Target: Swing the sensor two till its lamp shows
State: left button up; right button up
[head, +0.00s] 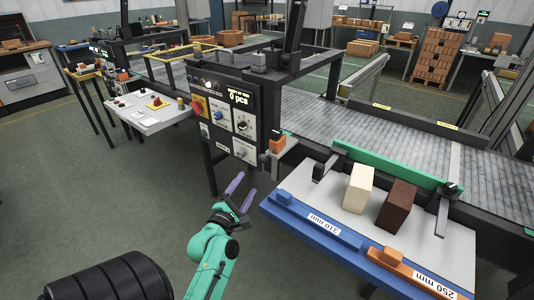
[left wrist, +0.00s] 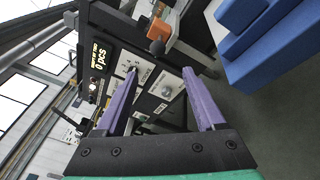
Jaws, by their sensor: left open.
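A small orange block on a bracket (head: 277,143) sits at the right side of the black control panel; it looks like the sensor, but no label is readable. My left gripper (head: 242,191) is open and empty, below the panel and the orange block, apart from both. Its purple fingers (left wrist: 160,78) point toward the panel in the left wrist view. My right gripper is not in view.
The control panel (head: 247,116) carries knobs and a display (head: 238,97) reading 0 pcs. A table with a blue front edge (head: 296,215), a cream block (head: 358,188) and a brown block (head: 396,206) stands right of my gripper. A roller conveyor (head: 330,122) runs behind.

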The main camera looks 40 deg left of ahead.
pick_arm(q)
jog(key=p, duration=0.1)
send_near(261, 162)
jog(key=x, duration=1.1)
jog(key=shift+w+a+r, duration=0.1)
jog(key=shift+w+a, duration=0.05)
jog(key=shift+w, duration=0.2)
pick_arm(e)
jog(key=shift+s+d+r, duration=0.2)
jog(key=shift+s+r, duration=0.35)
pick_arm(q)
grip_shut()
